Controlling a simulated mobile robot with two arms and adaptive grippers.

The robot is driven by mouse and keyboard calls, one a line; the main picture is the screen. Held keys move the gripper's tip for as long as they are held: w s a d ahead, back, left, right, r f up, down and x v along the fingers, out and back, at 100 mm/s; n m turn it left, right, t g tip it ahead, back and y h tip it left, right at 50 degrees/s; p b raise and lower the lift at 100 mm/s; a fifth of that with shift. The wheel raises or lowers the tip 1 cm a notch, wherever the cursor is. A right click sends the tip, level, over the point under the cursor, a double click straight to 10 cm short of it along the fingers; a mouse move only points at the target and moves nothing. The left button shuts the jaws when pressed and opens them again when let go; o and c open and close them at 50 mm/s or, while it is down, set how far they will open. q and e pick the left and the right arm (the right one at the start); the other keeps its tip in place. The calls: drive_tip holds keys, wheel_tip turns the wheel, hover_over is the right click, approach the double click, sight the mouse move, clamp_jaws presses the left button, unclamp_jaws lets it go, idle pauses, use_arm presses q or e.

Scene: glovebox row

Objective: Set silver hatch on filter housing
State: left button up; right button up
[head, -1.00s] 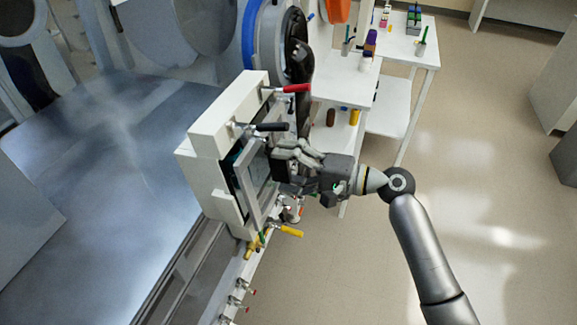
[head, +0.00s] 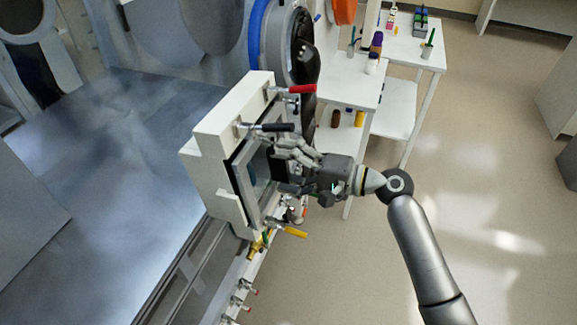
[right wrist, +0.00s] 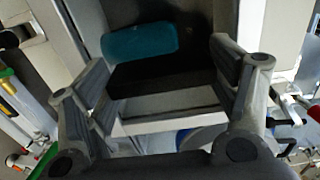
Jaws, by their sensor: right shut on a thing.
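The white filter housing (head: 222,130) stands on the glovebox front in the head view, with its opening facing right. The silver hatch (head: 246,196), a framed plate with a dark edge and a bluish pane, is at that opening, close to it and roughly parallel. I cannot tell whether it is fully seated. My right gripper (head: 282,166) is shut on the hatch from its outer side and hides part of it. In the right wrist view, a dark bar with a teal patch (right wrist: 140,42) shows between the gripper's fingers (right wrist: 165,88). My left gripper is not in view.
Clamps with a red handle (head: 300,89), a black handle (head: 275,127) and a yellow handle (head: 293,232) stick out around the opening. White shelves (head: 350,92) with bottles stand behind. The floor (head: 485,190) at right is clear.

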drive_tip(key=shift+w+a+r, duration=0.1)
drive_tip(key=shift+w+a, duration=0.05)
drive_tip(key=shift+a, duration=0.4)
idle(0.9)
drive_tip(key=o, duration=1.3)
drive_tip(key=shift+f, duration=0.25)
drive_tip(key=v, duration=0.8)
idle(0.3)
drive_tip(key=shift+r, duration=0.1)
